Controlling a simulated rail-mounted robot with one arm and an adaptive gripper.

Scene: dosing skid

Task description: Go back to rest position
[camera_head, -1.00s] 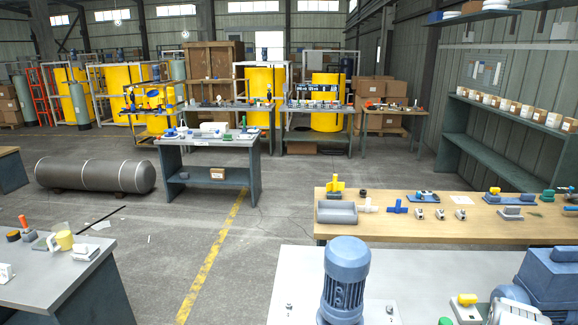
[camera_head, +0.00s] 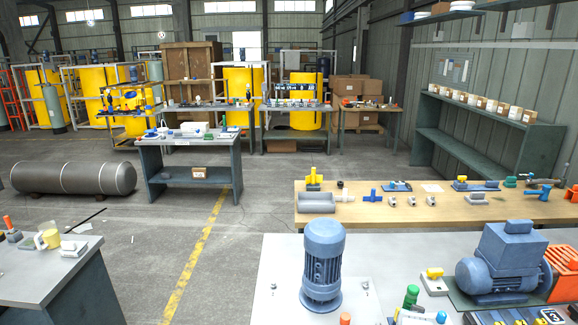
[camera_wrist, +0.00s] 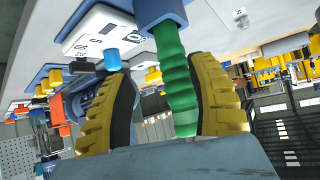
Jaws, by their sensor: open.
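My gripper (camera_wrist: 166,105) shows in the wrist view as two yellow ribbed fingers with dark inner pads, spread apart. A green ribbed handle (camera_wrist: 178,85) with a blue collar stands between or just beyond the fingers; I cannot tell its exact depth. In the head view a green handle (camera_head: 411,296) stands at the bottom, right of centre, on the near bench. My gripper does not show in the head view.
The near grey bench (camera_head: 280,255) carries a blue upright motor (camera_head: 323,265) and a larger blue motor (camera_head: 503,258). A wooden table (camera_head: 460,215) with small parts stands behind. In the wrist view a white labelled block (camera_wrist: 95,35) and blue knob (camera_wrist: 112,60) are close to the left finger.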

